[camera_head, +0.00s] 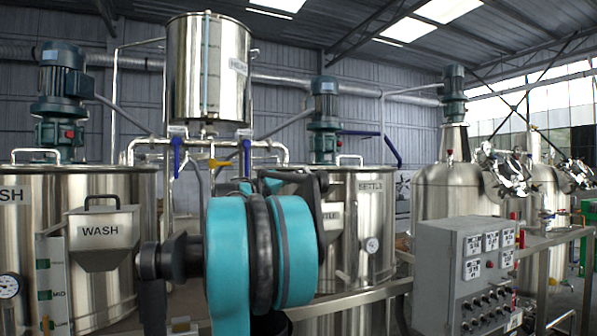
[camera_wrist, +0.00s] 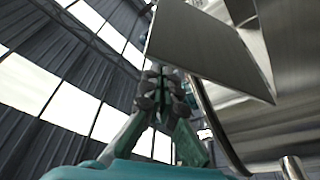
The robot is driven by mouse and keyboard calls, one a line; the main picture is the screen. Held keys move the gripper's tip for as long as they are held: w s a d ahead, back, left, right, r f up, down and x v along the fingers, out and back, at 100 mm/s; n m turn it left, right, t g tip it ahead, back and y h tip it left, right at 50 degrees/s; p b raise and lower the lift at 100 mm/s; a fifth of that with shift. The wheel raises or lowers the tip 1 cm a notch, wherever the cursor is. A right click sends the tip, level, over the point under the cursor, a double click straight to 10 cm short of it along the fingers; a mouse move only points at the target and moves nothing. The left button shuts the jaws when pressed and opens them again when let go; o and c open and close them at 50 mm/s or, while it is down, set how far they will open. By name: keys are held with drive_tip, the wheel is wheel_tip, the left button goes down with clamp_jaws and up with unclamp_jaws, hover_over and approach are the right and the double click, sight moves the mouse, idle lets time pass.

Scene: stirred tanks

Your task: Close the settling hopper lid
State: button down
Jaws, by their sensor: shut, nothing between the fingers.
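The settling tank (camera_head: 375,215), marked SETTLE, stands behind my teal arm in the head view. Only a sliver of its hopper (camera_head: 333,216) shows beside the arm, and its lid cannot be made out there. In the wrist view a flat grey metal plate (camera_wrist: 215,48), which looks like the hopper lid, stands tilted beside and beyond my fingers. My gripper (camera_wrist: 165,88) is shut and empty, with its fingertips close to the plate's lower left edge. I cannot tell whether they touch.
A wash tank with a WASH hopper (camera_head: 101,238) stands at the left. A grey control box (camera_head: 465,275) stands at the front right beside a metal rail. A raised steel vessel (camera_head: 208,68) and pipes with blue-handled valves are behind my arm. A curved metal bar (camera_wrist: 218,130) shows near my fingers.

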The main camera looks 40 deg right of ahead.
sight(306, 186)
drive_tip(key=f+m, duration=0.1)
drive_tip(key=s+f+m+g, duration=0.1)
drive_tip(key=m, duration=0.1)
drive_tip(key=s+f+m+g, duration=0.1)
drive_tip(key=m, duration=0.1)
drive_tip(key=shift+s+a, duration=0.25)
drive_tip(key=shift+a, duration=0.05)
drive_tip(key=shift+s+f+m+g, duration=0.3)
drive_tip(key=shift+s+f, duration=0.1)
drive_tip(key=shift+f, duration=0.2)
drive_tip(key=shift+a+f, duration=0.1)
drive_tip(key=shift+f, duration=0.05)
drive_tip(key=shift+w+r, duration=0.1)
drive_tip(key=shift+r, duration=0.25)
drive_tip(key=r, duration=0.3)
drive_tip(key=shift+w+a+r, duration=0.1)
drive_tip(key=shift+w+a, duration=0.3)
drive_tip(key=v, duration=0.9)
drive_tip(key=shift+f, duration=0.25)
